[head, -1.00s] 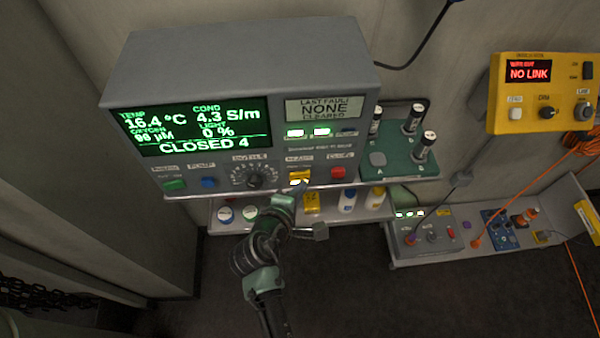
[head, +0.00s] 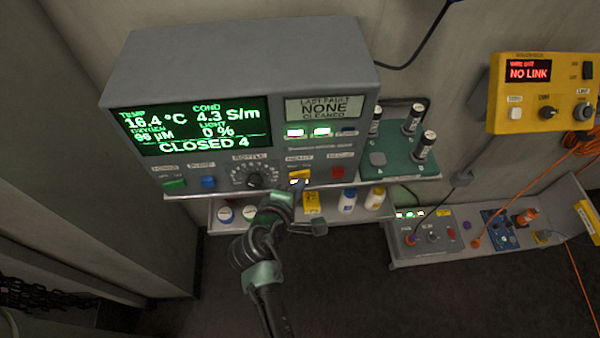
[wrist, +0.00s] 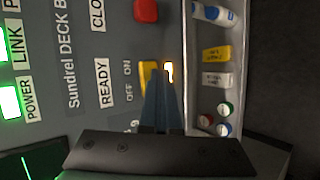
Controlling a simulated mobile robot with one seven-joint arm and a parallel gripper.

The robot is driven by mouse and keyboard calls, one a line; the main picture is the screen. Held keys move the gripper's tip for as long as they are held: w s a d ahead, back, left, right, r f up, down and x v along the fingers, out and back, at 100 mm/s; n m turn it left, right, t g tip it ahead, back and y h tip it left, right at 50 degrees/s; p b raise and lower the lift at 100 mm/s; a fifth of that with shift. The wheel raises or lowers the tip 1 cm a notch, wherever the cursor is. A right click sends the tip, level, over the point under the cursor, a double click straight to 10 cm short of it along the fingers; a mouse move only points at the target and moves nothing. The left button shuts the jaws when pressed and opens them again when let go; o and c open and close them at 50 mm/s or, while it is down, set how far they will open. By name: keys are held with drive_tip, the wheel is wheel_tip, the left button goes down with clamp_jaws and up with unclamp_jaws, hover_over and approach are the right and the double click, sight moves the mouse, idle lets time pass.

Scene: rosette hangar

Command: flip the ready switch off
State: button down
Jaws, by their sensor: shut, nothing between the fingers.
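The ready switch (head: 300,176) is a yellow rocker on the front of the grey deck box (head: 235,62), with a bright lit strip along its lower edge. In the wrist view the switch (wrist: 148,72) sits beside the READY label (wrist: 103,83) and small OFF and ON marks. My gripper (wrist: 161,74) is shut and empty. Its fingertips are at the switch in the picture, covering part of it between the yellow face and the lit strip. I cannot tell whether they touch it.
A red button (head: 338,173) is to the right of the switch, and a rotary knob (head: 255,180) and blue button (head: 208,182) are to its left. Below is a shelf (head: 225,225) with bottles and jars. A green vial rack (head: 395,165) stands at right.

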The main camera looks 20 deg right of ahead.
drive_tip(key=shift+w+r, duration=0.4)
idle(1.2)
drive_tip(key=shift+s+f, duration=0.15)
drive_tip(key=shift+p, duration=0.3)
drive_tip(key=s, duration=0.1)
drive_tip(key=s+p, duration=0.1)
drive_tip(key=s, duration=0.1)
drive_tip(key=s+p, duration=0.1)
drive_tip(key=s, duration=0.1)
drive_tip(key=shift+s+a+f, duration=0.1)
drive_tip(key=shift+a+f, duration=0.15)
drive_tip(key=shift+a, duration=0.15)
idle(0.4)
